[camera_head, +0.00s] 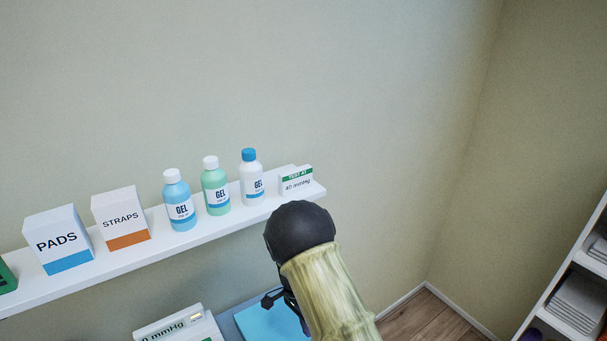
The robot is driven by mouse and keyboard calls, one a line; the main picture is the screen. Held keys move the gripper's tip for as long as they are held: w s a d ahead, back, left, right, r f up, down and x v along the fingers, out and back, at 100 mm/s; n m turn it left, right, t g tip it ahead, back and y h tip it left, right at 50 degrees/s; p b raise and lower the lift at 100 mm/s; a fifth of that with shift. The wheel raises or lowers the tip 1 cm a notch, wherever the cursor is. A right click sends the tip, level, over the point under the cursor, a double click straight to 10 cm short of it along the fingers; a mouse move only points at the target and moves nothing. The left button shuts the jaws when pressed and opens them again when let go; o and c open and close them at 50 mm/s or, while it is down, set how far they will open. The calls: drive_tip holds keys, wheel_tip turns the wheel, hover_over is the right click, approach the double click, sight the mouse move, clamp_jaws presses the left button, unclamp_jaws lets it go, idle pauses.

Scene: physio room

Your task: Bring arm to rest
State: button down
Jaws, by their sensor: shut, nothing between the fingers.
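My arm rises from the bottom edge in the head view, with a pale green, bamboo-like link and a round black joint at its top. My gripper (273,298) shows only as small dark parts at the left side of that link, low in the view. The link hides most of it. It is shut and I see nothing held in it. It is in front of or over a blue surface (262,322); whether it touches that surface I cannot tell.
A mmHg device (180,328) sits below. A shelf unit (565,265) stands right.

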drive_tip(key=s+d+r+n+t+y+b, duration=0.2)
drive_tip(key=s+d+r+n+t+b, duration=0.3)
drive_tip(key=s+d+r+n, duration=0.6)
drive_tip(key=s+d+r+b, duration=0.1)
drive_tip(key=s+d, duration=0.2)
drive_tip(key=shift+r+t, duration=0.3)
drive_tip(key=shift+r, duration=0.05)
drive_tip(key=shift+d, duration=0.1)
idle(0.6)
